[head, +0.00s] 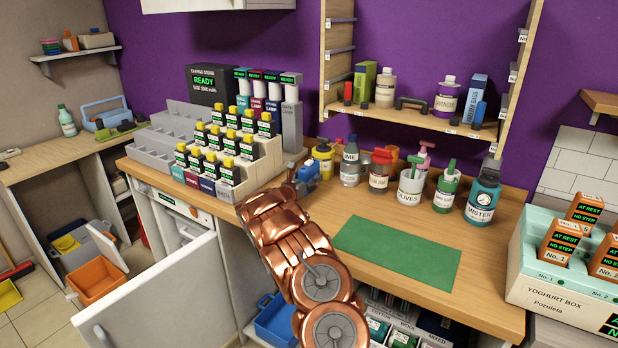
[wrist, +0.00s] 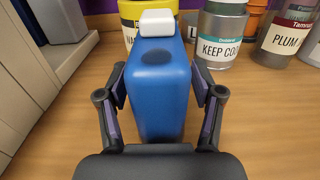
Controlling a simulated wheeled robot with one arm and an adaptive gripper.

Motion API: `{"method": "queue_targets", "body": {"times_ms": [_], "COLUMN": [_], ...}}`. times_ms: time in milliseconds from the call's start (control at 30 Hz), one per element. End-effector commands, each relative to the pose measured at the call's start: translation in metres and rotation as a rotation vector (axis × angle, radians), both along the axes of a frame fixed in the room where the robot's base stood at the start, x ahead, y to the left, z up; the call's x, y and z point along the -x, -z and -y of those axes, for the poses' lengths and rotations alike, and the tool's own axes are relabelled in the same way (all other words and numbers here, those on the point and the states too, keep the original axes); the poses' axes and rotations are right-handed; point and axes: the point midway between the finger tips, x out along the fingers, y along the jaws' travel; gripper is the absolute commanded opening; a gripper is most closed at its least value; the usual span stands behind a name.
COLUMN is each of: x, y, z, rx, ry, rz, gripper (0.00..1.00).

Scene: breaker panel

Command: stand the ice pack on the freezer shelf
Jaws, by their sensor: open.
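A blue block-shaped container with a white cap, which looks like the ice pack (wrist: 160,95), stands upright on the wooden counter (wrist: 265,125). In the wrist view my gripper (wrist: 160,88) is open, with one finger on each side of it and small gaps visible. In the head view the blue pack (head: 308,173) shows partly behind the end of my copper arm, and the fingers are mostly hidden. No freezer shelf can be made out for certain. A white cabinet door (head: 165,295) stands open below the counter at left.
Labelled bottles and jars, including an olives jar (head: 410,187), stand right of the pack. A stepped rack (head: 255,160) of yellow-capped items is close on its left. A green mat (head: 398,248) lies bare in front. A yoghurt box (head: 560,275) is at far right.

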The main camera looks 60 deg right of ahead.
Motion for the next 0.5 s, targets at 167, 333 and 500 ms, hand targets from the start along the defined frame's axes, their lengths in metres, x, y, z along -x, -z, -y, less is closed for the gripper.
{"method": "queue_targets", "body": {"times_ms": [167, 333, 500], "x": [0.0002, 0.0002, 0.0003], "y": [-0.0001, -0.0001, -0.0001], "z": [0.0001, 0.0, 0.0], "rx": [0.0, 0.0, 0.0], "ry": [0.0, 0.0, 0.001], "rz": [0.0, 0.0, 0.001], "gripper": [0.65, 0.47, 0.29]}}
